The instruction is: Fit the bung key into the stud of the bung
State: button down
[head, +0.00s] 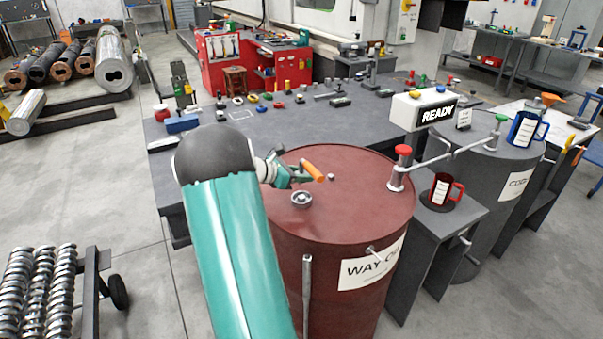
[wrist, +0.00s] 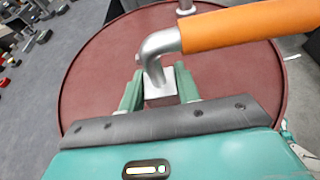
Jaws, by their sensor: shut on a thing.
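The bung key has an orange handle (head: 314,171) and a bent metal shank (wrist: 158,46). My gripper (head: 277,178) is shut on the metal part of the key; in the wrist view its jaws (wrist: 160,88) clasp the block at the shank's lower end. The handle extends right from the jaws. A round metal fitting with a raised centre, seemingly the bung (head: 301,198), lies on the red barrel's top (head: 350,200). The gripper and key are above and behind it in the head view, apparently apart from it. The key's working end is hidden in the wrist view.
A small metal knob (head: 331,177) sits on the red barrel's top. A pipe with a red-topped valve (head: 402,165) rises at its right edge. A grey barrel (head: 490,190) stands further right. A red mug (head: 440,190) is between them. A cluttered bench (head: 190,150) lies behind.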

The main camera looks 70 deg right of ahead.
aim_at(301, 197)
jog(key=shift+f, duration=2.6)
jog(key=shift+f, duration=0.9)
jog(key=c, duration=0.9)
grip_release()
jog(key=shift+f, duration=0.1)
jog(key=v, duration=1.3)
jog(key=shift+w+a, duration=0.2)
jog(key=shift+w, duration=0.1)
